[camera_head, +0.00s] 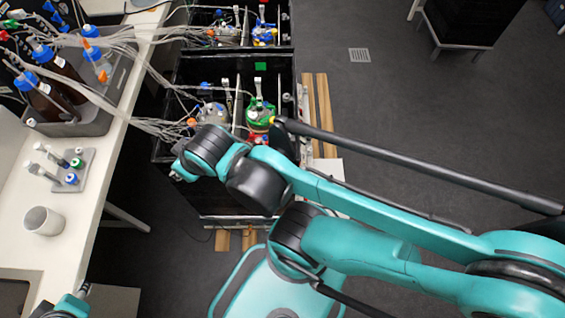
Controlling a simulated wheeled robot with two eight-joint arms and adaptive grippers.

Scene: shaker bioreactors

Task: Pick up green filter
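A small grey rack (83,172) stands on the white bench at the left. It holds several small white pieces with coloured round ends. One has a green end, which looks like the green filter (76,163); a blue-ended piece (71,179) sits just in front of it. My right arm reaches in from the right across the bioreactor. Only a little of my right gripper (178,172) shows past the dark wrist, to the right of the rack and apart from it; its fingers are mostly hidden.
A white cup (44,221) stands in front of the rack. A grey tray (97,121) of blue-capped bottles and tangled tubing stands behind it. The black bioreactor box (200,68) holds vessels, including a green-topped one (260,113). Floor shows between bench and box.

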